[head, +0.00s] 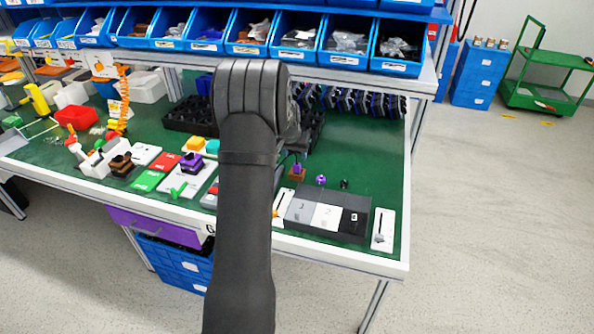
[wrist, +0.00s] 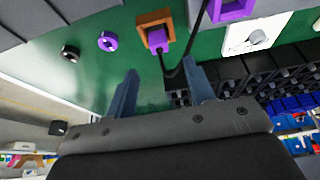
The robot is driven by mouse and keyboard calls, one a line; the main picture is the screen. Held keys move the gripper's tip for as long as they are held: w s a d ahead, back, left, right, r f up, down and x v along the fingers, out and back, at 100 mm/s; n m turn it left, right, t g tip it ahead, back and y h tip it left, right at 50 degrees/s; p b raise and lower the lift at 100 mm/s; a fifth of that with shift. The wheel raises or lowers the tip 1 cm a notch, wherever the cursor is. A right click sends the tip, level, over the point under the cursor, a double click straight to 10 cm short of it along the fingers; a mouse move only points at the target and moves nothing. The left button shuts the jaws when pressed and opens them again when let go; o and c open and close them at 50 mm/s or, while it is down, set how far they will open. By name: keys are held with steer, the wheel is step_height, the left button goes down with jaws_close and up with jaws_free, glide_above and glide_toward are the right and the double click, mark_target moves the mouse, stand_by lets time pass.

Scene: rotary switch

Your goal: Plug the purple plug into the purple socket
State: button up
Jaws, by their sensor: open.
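A purple plug (wrist: 157,40) with a black cable sits in a brown holder (wrist: 153,18) in the wrist view. In the head view the purple plug (head: 297,168) shows just right of my arm. A larger purple block (wrist: 232,9), cut off by the top edge of the wrist view, may be the purple socket. In the head view a purple piece on a dark block (head: 191,161) lies left of my arm; I cannot tell if it is the same. My gripper (wrist: 160,76) is open and empty, its fingers apart from the plug. My arm hides it in the head view.
A purple ring-shaped piece (wrist: 107,41) and a black one (wrist: 69,53) lie beside the holder on the green table (head: 372,150). Grey, white and black panels (head: 326,215) stand near the front edge. Blue bins (head: 346,45) line the back shelf.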

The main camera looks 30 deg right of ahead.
mark_target(297, 163)
steer(key=shift+x, duration=3.7)
jaws_close()
